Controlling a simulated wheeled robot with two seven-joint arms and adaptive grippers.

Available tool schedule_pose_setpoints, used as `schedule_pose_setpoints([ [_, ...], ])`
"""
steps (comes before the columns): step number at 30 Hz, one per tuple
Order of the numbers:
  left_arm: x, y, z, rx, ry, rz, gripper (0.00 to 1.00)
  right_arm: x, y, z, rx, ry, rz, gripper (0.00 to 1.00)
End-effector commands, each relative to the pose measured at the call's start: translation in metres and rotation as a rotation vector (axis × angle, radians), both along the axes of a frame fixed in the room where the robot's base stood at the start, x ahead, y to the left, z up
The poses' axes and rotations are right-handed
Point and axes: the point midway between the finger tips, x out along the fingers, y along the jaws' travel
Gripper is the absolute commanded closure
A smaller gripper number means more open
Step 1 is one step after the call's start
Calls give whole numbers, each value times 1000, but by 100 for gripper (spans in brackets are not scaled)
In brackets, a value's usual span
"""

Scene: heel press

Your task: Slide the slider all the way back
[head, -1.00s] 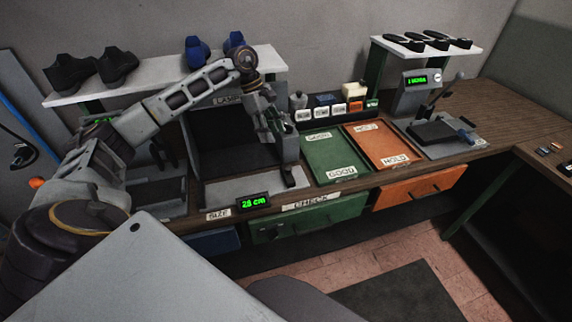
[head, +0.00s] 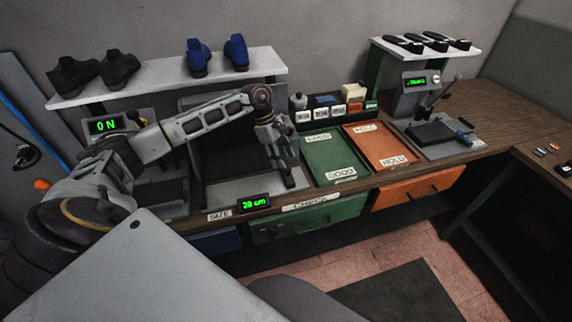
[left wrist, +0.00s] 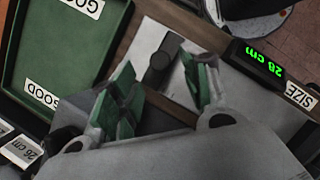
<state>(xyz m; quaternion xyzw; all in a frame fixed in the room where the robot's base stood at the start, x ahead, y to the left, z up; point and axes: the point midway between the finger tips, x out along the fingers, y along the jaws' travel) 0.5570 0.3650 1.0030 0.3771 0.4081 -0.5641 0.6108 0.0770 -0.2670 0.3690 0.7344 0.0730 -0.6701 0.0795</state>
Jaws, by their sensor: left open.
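The size gauge is a grey plate (head: 235,190) at the front of the bench, with a dark slider (left wrist: 160,62) on its right end. Its green display (left wrist: 257,62) reads 28 cm in the left wrist view, where it appears upside down. My left gripper (head: 284,176) points down over the right end of the plate. In the left wrist view its green-padded fingers (left wrist: 160,92) are spread, with the slider between and just beyond them. I cannot tell whether either finger touches it. My right gripper is not in view.
A green tray (head: 325,162) and an orange tray (head: 385,148) lie just right of the gauge. A shelf (head: 170,80) above my left arm holds black and blue shoes. A press with a 0 N display (head: 103,126) stands left. The orange tray is empty.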

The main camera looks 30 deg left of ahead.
Motion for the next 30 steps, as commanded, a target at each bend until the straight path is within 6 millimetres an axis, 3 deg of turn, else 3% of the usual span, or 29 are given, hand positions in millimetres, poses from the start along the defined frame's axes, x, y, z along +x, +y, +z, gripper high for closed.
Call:
schedule_pose_setpoints([
  [9,1,-14,-31,-1,2,-1,53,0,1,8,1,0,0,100],
  [23,1,-16,-39,0,0,0,53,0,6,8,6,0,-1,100],
  [30,1,-16,-39,0,1,0,83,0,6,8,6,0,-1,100],
])
